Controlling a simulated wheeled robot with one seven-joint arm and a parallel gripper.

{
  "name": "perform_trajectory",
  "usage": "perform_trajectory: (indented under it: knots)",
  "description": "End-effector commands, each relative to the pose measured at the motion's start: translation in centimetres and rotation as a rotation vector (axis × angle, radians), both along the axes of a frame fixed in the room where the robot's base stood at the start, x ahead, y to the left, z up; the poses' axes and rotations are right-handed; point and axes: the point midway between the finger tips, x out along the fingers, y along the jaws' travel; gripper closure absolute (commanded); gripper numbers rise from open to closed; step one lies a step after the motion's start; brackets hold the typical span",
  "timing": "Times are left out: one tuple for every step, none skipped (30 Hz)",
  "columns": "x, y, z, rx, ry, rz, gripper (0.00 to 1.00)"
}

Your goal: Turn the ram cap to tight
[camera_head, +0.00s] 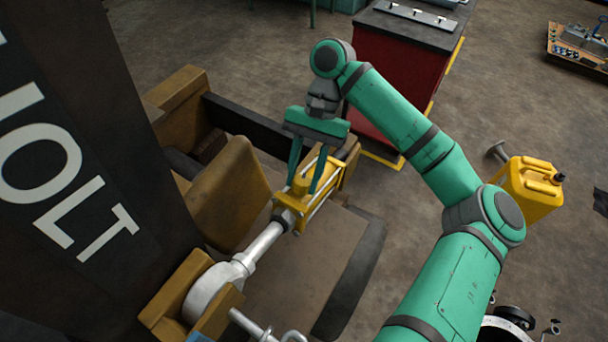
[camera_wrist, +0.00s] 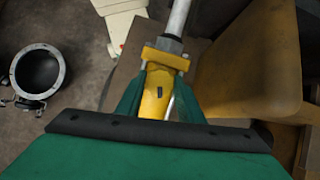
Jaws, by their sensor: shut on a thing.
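The yellow ram (camera_head: 317,182) lies tilted over the stripped forklift, and its silver rod (camera_head: 262,243) runs down-left to a round rod eye. A dark collar (camera_head: 284,218) sits where the rod meets the yellow body; I cannot tell for sure whether this is the ram cap. My gripper (camera_head: 304,188) reaches down from above with one green finger on each side of the yellow body, shut on it near the rod end. In the wrist view the fingers (camera_wrist: 158,100) flank the yellow body (camera_wrist: 156,92), just short of its square yellow end block (camera_wrist: 165,60). The dark collar (camera_wrist: 169,43) is beyond, clear of the fingers.
The dark mast (camera_head: 75,150) with white lettering fills the left. Brown forklift panels (camera_head: 229,190) stand close beside the ram. A red cabinet (camera_head: 395,75) is behind my arm. A yellow can (camera_head: 530,188) stands on the floor at right.

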Motion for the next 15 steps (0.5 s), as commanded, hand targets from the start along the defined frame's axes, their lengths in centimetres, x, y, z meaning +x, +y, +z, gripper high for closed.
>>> perform_trajectory:
  knots:
    - [-0.22,-0.16,-0.06,-0.01,0.011,-0.031,0.88]
    - [-0.23,-0.17,-0.07,-0.016,0.015,-0.054,0.88]
    - [-0.25,-0.18,-0.09,-0.024,0.02,-0.084,0.88]
    - [-0.24,-0.19,-0.1,-0.028,0.023,-0.105,0.88]
    - [-0.24,-0.21,-0.08,-0.034,0.026,-0.124,0.88]
    - [-0.23,-0.24,-0.07,-0.041,0.03,-0.15,0.88]
    - [-0.24,-0.24,-0.08,-0.045,0.032,-0.167,0.88]
    - [-0.24,-0.25,-0.09,-0.049,0.035,-0.185,0.88]
    - [-0.25,-0.26,-0.1,-0.055,0.038,-0.204,0.88]
    - [-0.25,-0.26,-0.11,-0.059,0.041,-0.219,0.88]
    - [-0.25,-0.26,-0.11,-0.061,0.043,-0.231,0.88]
    - [-0.25,-0.26,-0.08,-0.065,0.046,-0.248,0.88]
    - [-0.25,-0.27,-0.08,-0.067,0.048,-0.258,0.88]
    - [-0.24,-0.27,-0.07,-0.07,0.049,-0.267,0.88]
    - [-0.24,-0.27,-0.07,-0.074,0.051,-0.279,0.88]
